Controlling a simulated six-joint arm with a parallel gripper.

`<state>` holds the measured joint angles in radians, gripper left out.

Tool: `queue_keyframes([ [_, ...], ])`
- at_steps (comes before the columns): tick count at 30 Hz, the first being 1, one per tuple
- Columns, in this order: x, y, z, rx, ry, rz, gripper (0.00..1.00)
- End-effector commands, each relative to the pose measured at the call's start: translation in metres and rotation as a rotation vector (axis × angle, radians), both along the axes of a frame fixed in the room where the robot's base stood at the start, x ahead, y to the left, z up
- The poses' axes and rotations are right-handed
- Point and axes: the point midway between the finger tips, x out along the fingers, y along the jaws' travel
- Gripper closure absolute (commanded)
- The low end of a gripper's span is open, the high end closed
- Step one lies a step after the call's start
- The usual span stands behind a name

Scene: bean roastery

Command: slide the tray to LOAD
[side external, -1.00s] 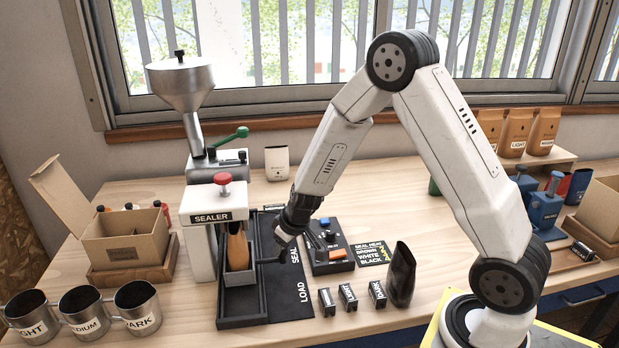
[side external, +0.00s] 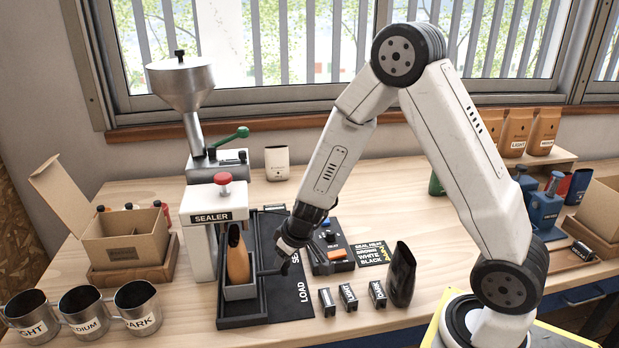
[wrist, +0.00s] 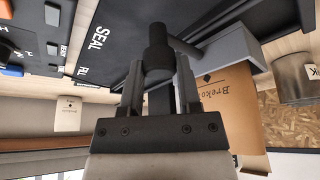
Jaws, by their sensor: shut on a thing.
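The grey tray (side external: 240,293) sits in the black slide track (side external: 228,322) in front of the sealer (side external: 203,240). A brown bag (side external: 237,258) stands upright in it. My gripper (side external: 285,266) is shut on the tray's dark side handle (side external: 268,272), at the knob. In the wrist view the knob (wrist: 157,40) is between my fingers (wrist: 158,85), with the tray (wrist: 238,45) and bag (wrist: 235,105) to the right. The LOAD mark (side external: 303,293) is at the track's front part. The SEAL mark (wrist: 98,38) is partly hidden by my gripper in the side view.
A control box (side external: 335,262) with coloured buttons lies right of the track. Metal cups (side external: 137,308) stand front left. The track's front end is empty.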

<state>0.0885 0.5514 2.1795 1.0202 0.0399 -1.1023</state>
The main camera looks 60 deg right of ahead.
Motion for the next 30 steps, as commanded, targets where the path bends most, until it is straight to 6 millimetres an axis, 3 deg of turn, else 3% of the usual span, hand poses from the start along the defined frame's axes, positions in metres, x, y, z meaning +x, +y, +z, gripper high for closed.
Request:
queue_keyframes([
  [1,0.0026,0.0012,0.0019,0.002,-0.006,0.004,0.51],
  [4,0.0021,0.0008,0.0016,0.001,-0.005,0.003,0.21],
  [30,-0.0019,-0.0001,0.0068,0.001,-0.002,0.000,0.21],
])
